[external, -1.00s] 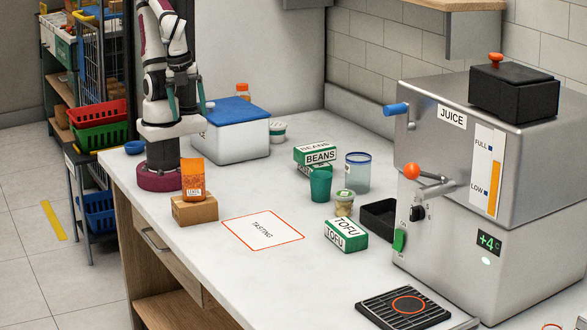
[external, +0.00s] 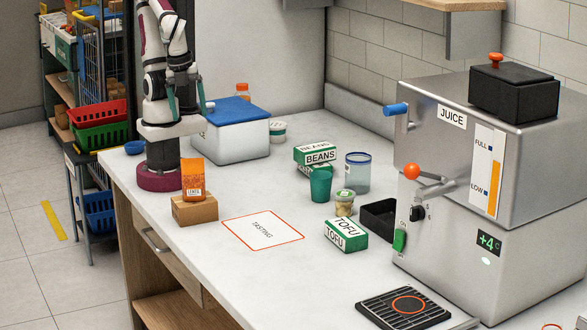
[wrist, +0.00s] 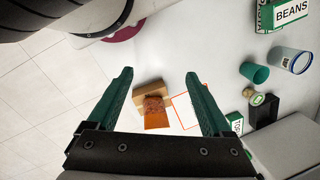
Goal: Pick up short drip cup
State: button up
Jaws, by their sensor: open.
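A green, open-topped cup (external: 320,185) stands upright on the counter in front of the beans boxes. It also shows in the wrist view (wrist: 256,73), at the right. A taller clear cup with a blue rim (external: 357,172) stands just behind it to the right, and also in the wrist view (wrist: 291,61). The green cup is the shorter of the two. My gripper (external: 186,100) is raised at the back left near the blue-lidded box, well away from both cups. Its green fingers (wrist: 158,77) are spread wide, with nothing between them.
Beans boxes (external: 318,153), a small lidded jar (external: 344,203), a black bin (external: 379,217) and a tofu box (external: 346,236) stand close around the cups. The juicer (external: 470,170) rises to the right. An orange packet (external: 193,180) sits on a cardboard box. The tasting mat (external: 248,227) is bare.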

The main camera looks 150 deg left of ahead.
jog(key=shift+o, duration=1.3)
notch_tip(320, 180, up, 5)
jog(key=w+f+n+t+h, duration=0.2)
jog(key=w+f+n+t, duration=0.15)
jog(key=w, duration=0.65)
jog(key=n+t+y, duration=0.4)
jog(key=n+y, duration=0.8)
jog(key=n, duration=0.2)
send_over(369, 163)
jog(key=s+d, duration=0.9)
jog(key=d, duration=0.2)
notch_tip(369, 163, down, 12)
jog(key=shift+g, duration=0.25)
jog(key=x, duration=1)
jog(key=shift+w+f, duration=0.15)
jog(key=shift+x, duration=2.7)
